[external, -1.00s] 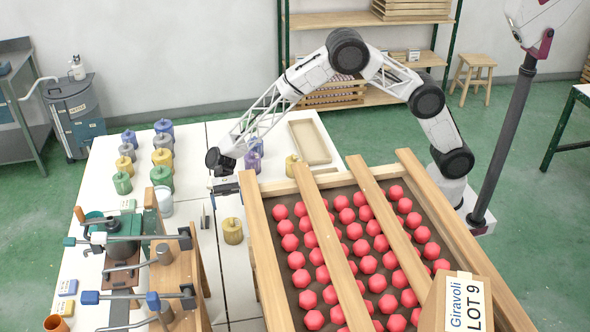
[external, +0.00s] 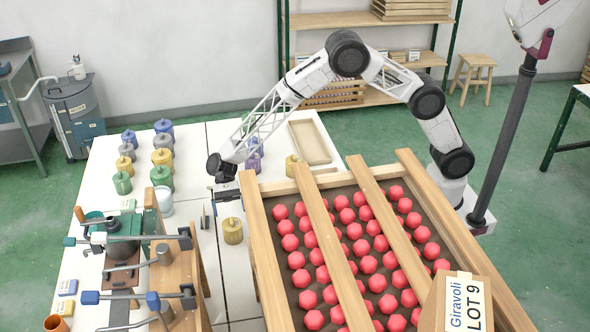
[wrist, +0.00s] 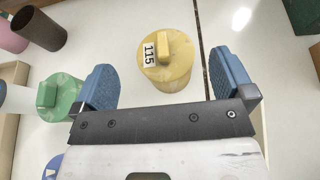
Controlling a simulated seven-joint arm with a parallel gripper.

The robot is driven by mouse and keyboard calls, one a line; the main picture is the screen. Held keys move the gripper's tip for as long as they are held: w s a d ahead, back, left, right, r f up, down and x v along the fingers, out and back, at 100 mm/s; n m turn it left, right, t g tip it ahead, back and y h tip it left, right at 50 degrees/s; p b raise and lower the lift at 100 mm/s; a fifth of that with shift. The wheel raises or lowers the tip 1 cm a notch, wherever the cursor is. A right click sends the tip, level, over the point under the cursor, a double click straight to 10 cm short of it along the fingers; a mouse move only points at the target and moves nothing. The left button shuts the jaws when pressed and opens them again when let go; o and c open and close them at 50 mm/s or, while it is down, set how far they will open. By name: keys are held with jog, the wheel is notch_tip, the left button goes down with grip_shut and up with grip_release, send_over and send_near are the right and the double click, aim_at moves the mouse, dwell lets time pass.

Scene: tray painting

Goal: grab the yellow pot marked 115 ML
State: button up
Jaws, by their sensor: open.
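The yellow pot marked 115 (wrist: 172,76) stands upright on the white table, with its label beside the lid's knob in the wrist view. The external view shows a yellow pot (external: 232,232) just in front of my gripper, which appears to be the same one; its label cannot be read there. My gripper (wrist: 164,82) is open and empty. In the wrist view its blue fingers lie to the left and right of the pot, with the pot a little ahead of the jaws and not visibly touched. In the external view my gripper (external: 227,193) is above the table behind the pot.
A green pot (wrist: 62,98) stands close to the left finger in the wrist view. A dark brown cup (wrist: 38,28) and a pink pot (wrist: 12,38) are farther off. The slatted tray of red pieces (external: 255,250) borders the yellow pot's right side in the external view.

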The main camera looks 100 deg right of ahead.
aim_at(231, 220)
jog(key=shift+x, duration=2.55)
jog(key=shift+w, duration=0.1)
jog(key=shift+c, duration=0.2)
jog(key=c, duration=1.5)
jog(key=shift+r, duration=5.05)
jog(key=shift+c, duration=0.2)
